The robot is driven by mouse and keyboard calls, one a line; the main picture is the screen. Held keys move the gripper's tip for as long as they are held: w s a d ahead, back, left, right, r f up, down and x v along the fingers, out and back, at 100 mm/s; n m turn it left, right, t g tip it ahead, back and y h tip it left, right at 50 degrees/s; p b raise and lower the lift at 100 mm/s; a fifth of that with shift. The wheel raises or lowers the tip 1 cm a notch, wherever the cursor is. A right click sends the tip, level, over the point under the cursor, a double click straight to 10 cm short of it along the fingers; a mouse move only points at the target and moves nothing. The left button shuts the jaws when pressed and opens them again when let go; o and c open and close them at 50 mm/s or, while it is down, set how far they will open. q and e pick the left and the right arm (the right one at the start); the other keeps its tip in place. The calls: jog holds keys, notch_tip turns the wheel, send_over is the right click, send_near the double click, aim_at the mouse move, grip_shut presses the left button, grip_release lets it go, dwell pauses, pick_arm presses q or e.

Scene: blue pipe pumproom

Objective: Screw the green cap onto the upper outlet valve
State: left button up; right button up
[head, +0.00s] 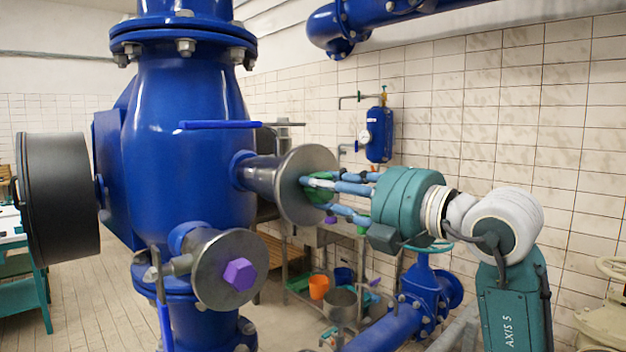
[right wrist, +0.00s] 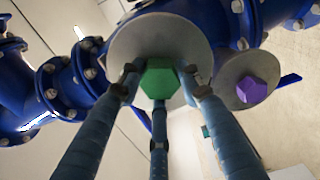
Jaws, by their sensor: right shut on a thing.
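The green cap (head: 316,191) is a hexagonal piece at the face of the upper outlet valve (head: 296,165), a grey metal disc on a short pipe from the blue body. In the right wrist view the cap (right wrist: 160,82) sits in front of the disc (right wrist: 140,46), near its middle. Whether it is threaded on cannot be told. My right gripper (head: 318,188) reaches in from the right, its three blue fingers shut around the cap; they also show in the right wrist view (right wrist: 158,88). The fingers partly hide the cap in the head view. My left gripper is not in view.
A lower outlet disc (head: 212,284) carries a purple hexagonal cap (head: 239,274). A blue lever handle (head: 220,125) stands above the upper outlet. Behind are a metal bench with an orange bucket (head: 318,287), a blue wall tank (head: 379,135) and blue floor piping (head: 385,330).

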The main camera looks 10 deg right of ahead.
jog(key=m+p, duration=0.1)
jog(key=m, duration=0.2)
jog(key=m+p, duration=0.1)
jog(key=shift+r+m+p, duration=0.3)
jog(key=o, duration=0.8)
jog(key=shift+f+m, duration=0.2)
jog(key=shift+m, duration=0.1)
jog(key=shift+c, duration=0.2)
jog(key=o, duration=0.5)
jog(key=shift+f, duration=0.1)
jog(key=shift+c, duration=0.2)
